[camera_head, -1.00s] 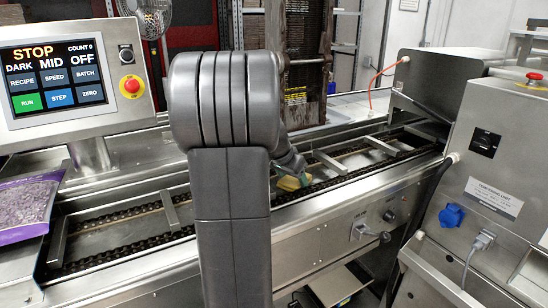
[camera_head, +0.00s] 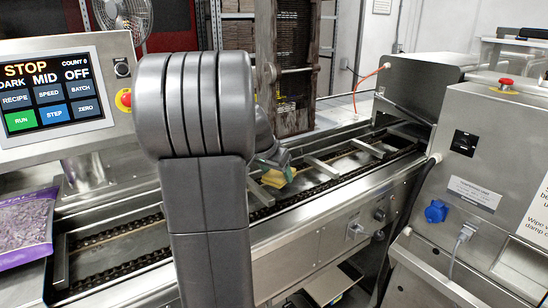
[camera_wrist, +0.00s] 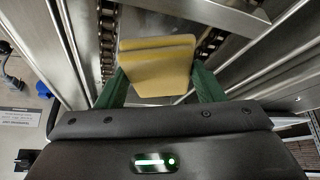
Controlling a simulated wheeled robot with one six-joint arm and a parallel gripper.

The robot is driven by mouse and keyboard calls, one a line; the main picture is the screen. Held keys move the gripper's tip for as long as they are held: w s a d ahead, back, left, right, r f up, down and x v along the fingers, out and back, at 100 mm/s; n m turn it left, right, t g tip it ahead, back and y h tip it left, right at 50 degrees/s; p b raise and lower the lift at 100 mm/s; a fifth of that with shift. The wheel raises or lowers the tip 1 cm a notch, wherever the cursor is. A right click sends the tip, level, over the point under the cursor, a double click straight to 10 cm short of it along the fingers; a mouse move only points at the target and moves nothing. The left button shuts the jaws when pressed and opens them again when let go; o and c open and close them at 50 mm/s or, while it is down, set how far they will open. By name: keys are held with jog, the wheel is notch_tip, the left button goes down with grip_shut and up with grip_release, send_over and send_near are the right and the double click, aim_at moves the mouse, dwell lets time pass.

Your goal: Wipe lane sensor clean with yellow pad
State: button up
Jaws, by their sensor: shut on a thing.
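The yellow pad (camera_wrist: 157,68) is held between the green fingers of my gripper (camera_wrist: 160,88) in the wrist view. The gripper is shut on it. In the head view the pad (camera_head: 277,178) shows just right of my arm, with the gripper (camera_head: 272,163) above it, over the chain conveyor lane. I cannot tell whether the pad touches anything below. I cannot make out the lane sensor in either view; my arm hides part of the lane.
The chain conveyor (camera_head: 325,182) has cross bars along it. A control panel (camera_head: 55,95) reading STOP stands at left, above a bag of purple pieces (camera_head: 22,228). A steel cabinet (camera_head: 480,150) with a red button stands at right.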

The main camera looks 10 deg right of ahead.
jog(key=shift+r+p, duration=0.8)
jog(key=shift+r, duration=0.75)
jog(key=shift+f, duration=0.1)
